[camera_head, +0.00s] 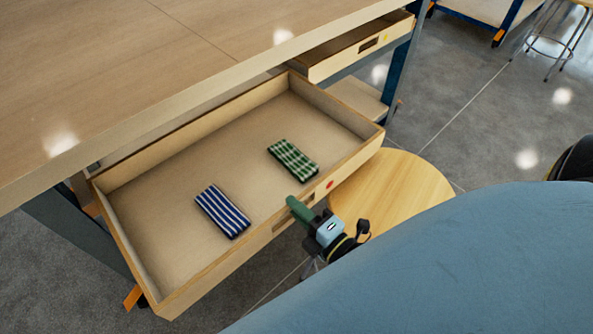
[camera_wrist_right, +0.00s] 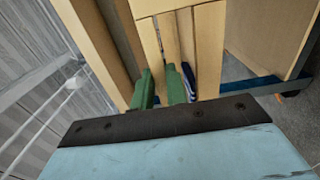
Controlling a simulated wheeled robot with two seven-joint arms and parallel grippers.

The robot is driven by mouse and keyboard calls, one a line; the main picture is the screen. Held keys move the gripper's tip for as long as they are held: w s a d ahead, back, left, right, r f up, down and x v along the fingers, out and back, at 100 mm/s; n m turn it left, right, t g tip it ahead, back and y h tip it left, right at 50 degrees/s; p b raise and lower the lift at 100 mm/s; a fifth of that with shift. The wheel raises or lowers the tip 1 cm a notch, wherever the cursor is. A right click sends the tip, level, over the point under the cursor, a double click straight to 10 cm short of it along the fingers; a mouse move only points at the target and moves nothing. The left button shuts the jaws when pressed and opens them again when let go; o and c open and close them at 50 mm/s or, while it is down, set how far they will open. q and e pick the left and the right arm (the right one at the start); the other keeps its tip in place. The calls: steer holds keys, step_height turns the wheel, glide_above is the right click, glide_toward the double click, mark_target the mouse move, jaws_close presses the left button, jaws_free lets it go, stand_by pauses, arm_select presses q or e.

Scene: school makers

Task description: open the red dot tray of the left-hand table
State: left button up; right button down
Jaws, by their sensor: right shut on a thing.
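The red dot tray (camera_head: 165,250) is a wide wooden drawer pulled far out from under the table (camera_head: 110,70). Its red dot (camera_head: 329,184) is on the front panel, beside the handle slot. A blue striped cloth (camera_head: 222,211) and a green checked cloth (camera_head: 293,160) lie flat inside. My right gripper (camera_head: 301,210) is at the front panel by the handle slot, its green fingers shut on the panel's edge. The wrist view shows the green fingers (camera_wrist_right: 161,88) at the wooden panel (camera_wrist_right: 208,45). My left gripper is not in view.
A second tray (camera_head: 355,48) with a yellow dot stands partly open to the right. A round wooden stool (camera_head: 395,190) is close beside the open tray's front, by my right gripper.

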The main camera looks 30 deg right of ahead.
stand_by(0.3)
steer(key=c, duration=1.4)
jaws_free()
steer(key=shift+s, duration=0.15)
